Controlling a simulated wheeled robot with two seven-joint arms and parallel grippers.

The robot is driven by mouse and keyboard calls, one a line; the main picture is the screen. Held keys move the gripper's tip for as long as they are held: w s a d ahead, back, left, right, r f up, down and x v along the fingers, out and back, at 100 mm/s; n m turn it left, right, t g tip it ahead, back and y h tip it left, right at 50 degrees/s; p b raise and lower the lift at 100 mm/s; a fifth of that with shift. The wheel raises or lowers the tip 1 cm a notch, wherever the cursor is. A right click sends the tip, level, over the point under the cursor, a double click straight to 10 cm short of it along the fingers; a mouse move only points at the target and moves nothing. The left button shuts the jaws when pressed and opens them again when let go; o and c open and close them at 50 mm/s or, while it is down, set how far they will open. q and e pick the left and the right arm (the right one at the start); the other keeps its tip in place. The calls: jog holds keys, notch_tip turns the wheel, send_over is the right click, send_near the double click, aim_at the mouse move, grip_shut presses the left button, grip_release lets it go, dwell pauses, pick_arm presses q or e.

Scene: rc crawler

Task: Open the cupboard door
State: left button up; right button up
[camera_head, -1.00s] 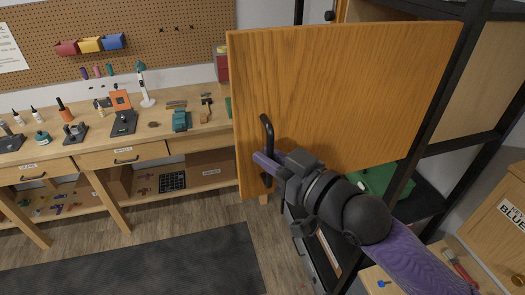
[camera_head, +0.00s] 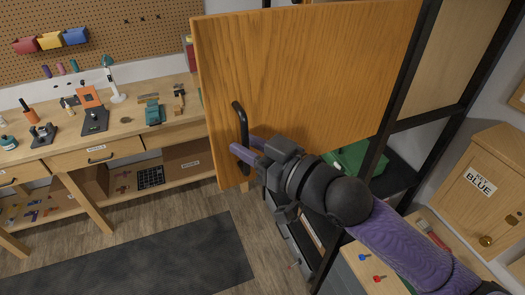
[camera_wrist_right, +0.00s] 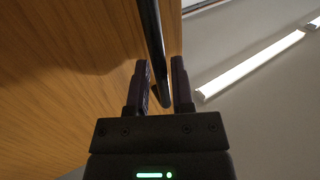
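The cupboard door (camera_head: 305,75) is a large orange-brown wooden panel with a black bar handle (camera_head: 240,122) near its left edge. It stands swung out from the black frame (camera_head: 408,85). My right gripper (camera_head: 252,150) is at the lower part of the handle, its purple fingers apart. In the right wrist view, the handle (camera_wrist_right: 152,40) runs down between the two fingers (camera_wrist_right: 160,90), with a gap at the right finger. Whether the left finger touches the handle is unclear. My left gripper is not in view.
A wooden cabinet labelled "KEY BLUE" (camera_head: 475,190) is at the right, near blue (camera_head: 364,257) and red (camera_head: 379,279) keys. A workbench with tools (camera_head: 130,118) is at the left. A dark mat (camera_head: 170,265) lies on the open floor.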

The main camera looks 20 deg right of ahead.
jog(key=v, duration=0.9)
jog(key=shift+s, duration=0.15)
jog(key=shift+d+b, duration=0.1)
jog(key=shift+b, duration=0.2)
